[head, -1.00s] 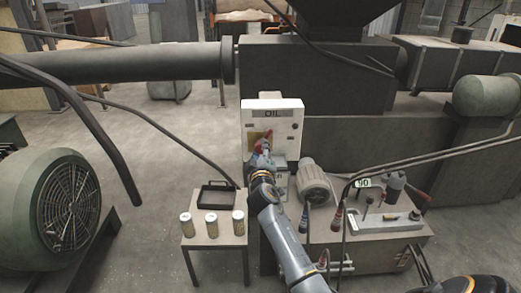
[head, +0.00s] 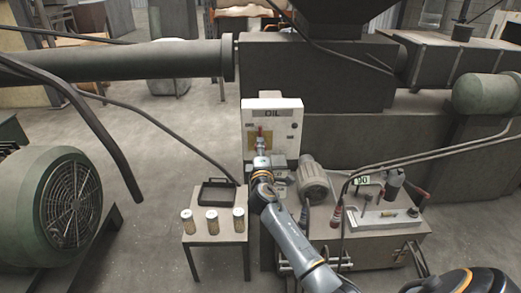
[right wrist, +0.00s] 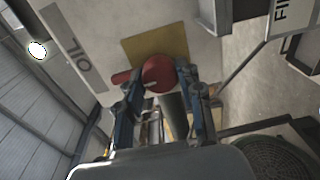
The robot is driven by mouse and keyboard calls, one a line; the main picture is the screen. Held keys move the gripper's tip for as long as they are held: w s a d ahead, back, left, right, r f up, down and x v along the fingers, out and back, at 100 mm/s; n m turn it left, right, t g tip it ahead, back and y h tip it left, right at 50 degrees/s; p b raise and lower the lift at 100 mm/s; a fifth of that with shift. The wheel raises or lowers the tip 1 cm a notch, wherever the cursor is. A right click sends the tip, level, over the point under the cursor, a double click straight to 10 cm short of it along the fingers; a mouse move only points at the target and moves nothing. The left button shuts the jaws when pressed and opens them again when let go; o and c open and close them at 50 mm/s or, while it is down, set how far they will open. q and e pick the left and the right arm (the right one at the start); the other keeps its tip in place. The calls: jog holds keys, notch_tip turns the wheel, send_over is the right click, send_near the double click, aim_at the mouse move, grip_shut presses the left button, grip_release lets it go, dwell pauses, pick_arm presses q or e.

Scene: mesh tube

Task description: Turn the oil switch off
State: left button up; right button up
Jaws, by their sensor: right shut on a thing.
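The white oil switch box (head: 285,110), marked OIL, stands in the middle of the head view. A red switch handle (head: 261,131) sits on its yellow plate and points roughly upward there. My right gripper (head: 262,147) is at the front of the box, just below the handle. My left gripper is not in view.
A small table (head: 219,236) with several filter cans and a black tray (head: 216,192) stands left of my arm. A hydraulic unit (head: 370,222) with hoses and levers stands to the right. A large green motor (head: 50,210) is at far left.

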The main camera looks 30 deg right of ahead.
jog(key=shift+r, duration=0.1)
dwell(0.3)
jog(key=o, duration=1.2)
jog(key=shift+c, duration=0.2)
jog(key=v, duration=1.2)
jog(key=shift+d, duration=0.1)
